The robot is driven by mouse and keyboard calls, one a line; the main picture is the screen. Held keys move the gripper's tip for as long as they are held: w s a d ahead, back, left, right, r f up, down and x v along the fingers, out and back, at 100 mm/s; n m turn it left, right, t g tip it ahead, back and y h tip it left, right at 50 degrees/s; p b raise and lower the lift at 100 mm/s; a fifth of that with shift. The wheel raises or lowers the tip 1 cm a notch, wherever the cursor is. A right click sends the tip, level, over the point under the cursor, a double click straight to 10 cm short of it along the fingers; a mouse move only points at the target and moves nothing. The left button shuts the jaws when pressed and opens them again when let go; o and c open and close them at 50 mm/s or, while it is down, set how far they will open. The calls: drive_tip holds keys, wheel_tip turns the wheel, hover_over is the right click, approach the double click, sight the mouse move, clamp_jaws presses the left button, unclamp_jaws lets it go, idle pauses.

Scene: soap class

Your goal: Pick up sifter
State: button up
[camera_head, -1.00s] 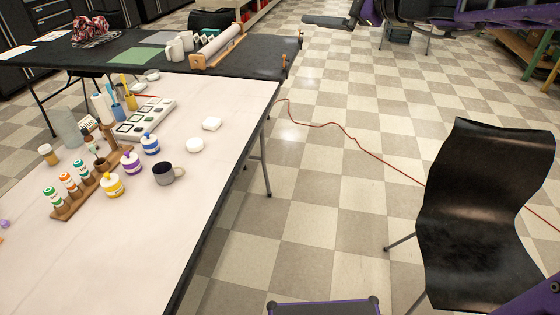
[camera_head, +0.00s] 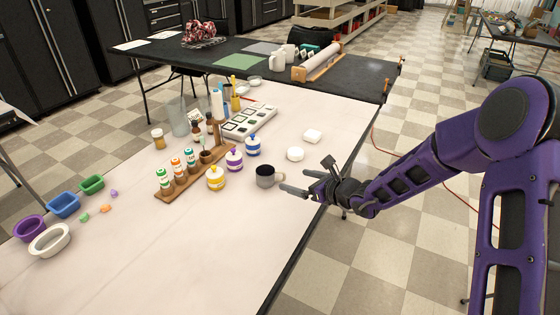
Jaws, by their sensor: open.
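A small grey cup-shaped thing (camera_head: 265,177) with a dark inside and a handle on its right stands upright on the white table (camera_head: 215,270). It may be the sifter, but I cannot tell for sure; nothing else in view looks more like one. My gripper (camera_head: 296,183) reaches in from the right above the table's right edge. Its fingers are open and point left toward the cup's handle side. The gripper looks empty. I cannot tell whether a fingertip touches the handle.
Yellow (camera_head: 215,178), purple (camera_head: 234,160) and blue (camera_head: 253,146) lidded jars stand left of the cup. A wooden rack (camera_head: 181,181) holds small bottles. Coloured bowls (camera_head: 63,205) sit far left. The front of the table is clear.

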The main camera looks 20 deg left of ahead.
sight(260, 169)
drive_tip(key=b+x, duration=0.1)
drive_tip(key=x, duration=1.4)
drive_tip(key=shift+w+a, duration=0.25)
drive_tip(key=shift+a, duration=0.1)
drive_tip(key=shift+c, duration=0.2)
drive_tip(key=c, duration=1.2)
drive_tip(key=shift+c, duration=0.2)
